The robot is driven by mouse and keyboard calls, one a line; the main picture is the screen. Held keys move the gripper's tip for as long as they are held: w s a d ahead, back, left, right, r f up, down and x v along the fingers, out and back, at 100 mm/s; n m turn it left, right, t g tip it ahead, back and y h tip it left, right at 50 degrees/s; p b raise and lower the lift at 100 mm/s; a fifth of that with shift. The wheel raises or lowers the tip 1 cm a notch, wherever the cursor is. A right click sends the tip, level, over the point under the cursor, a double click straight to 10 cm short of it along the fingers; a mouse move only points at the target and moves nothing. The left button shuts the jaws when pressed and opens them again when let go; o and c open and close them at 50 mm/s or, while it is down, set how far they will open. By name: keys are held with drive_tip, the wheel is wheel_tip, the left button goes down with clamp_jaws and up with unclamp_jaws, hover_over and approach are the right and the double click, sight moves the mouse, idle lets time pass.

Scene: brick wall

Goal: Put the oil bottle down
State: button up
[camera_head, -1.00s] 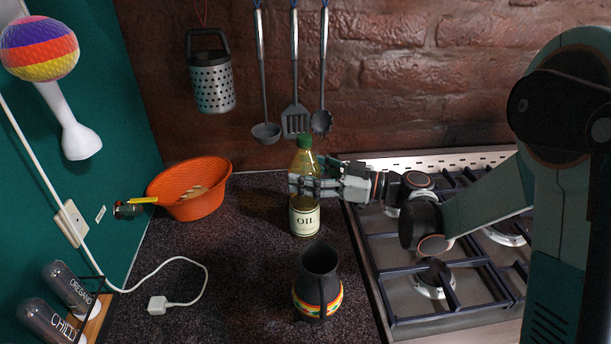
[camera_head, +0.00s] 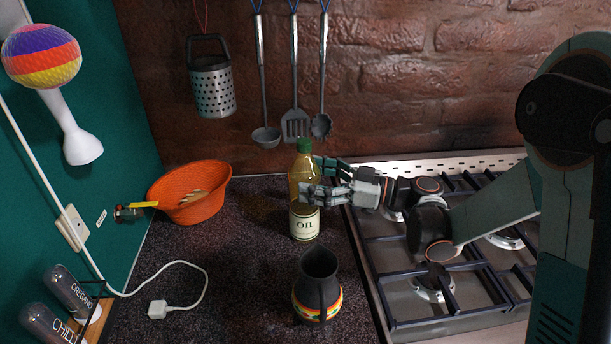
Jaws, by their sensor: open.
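The oil bottle (camera_head: 304,222), with a green cap and a cream OIL label, stands upright on the dark speckled counter (camera_head: 245,250), left of the stove. My gripper (camera_head: 312,180) comes in from the right at the height of the bottle's middle. Its fingers are open, one in front of the bottle and the other behind its right side. Part of the bottle above the label is hidden by the front finger. I cannot tell whether a finger touches the glass.
A dark jug (camera_head: 318,285) stands in front of the bottle. An orange basket (camera_head: 190,205) is at the back left. A white cable with a plug (camera_head: 158,309) lies on the left. The gas stove (camera_head: 400,305) is on the right. Utensils (camera_head: 295,120) hang behind.

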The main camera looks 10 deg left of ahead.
drive_tip(key=s+d+p, duration=0.1)
drive_tip(key=d, duration=0.9)
drive_tip(key=shift+s+p, duration=0.2)
drive_tip(key=shift+p, duration=0.1)
drive_tip(key=shift+a, duration=0.1)
drive_tip(key=s+d+m+t+h, duration=0.2)
drive_tip(key=s+d+m+h, duration=0.6)
drive_tip(key=s+h, duration=0.1)
drive_tip(key=s+d+r+m+t+h, duration=0.1)
drive_tip(key=s+d+m+t+h, duration=0.1)
drive_tip(key=s+d+m+h, duration=0.6)
drive_tip(key=s, duration=0.4)
drive_tip(key=shift+d+r+t+h, duration=0.25)
drive_tip(key=shift+d+t+h, duration=0.05)
drive_tip(key=shift+d+h, duration=0.1)
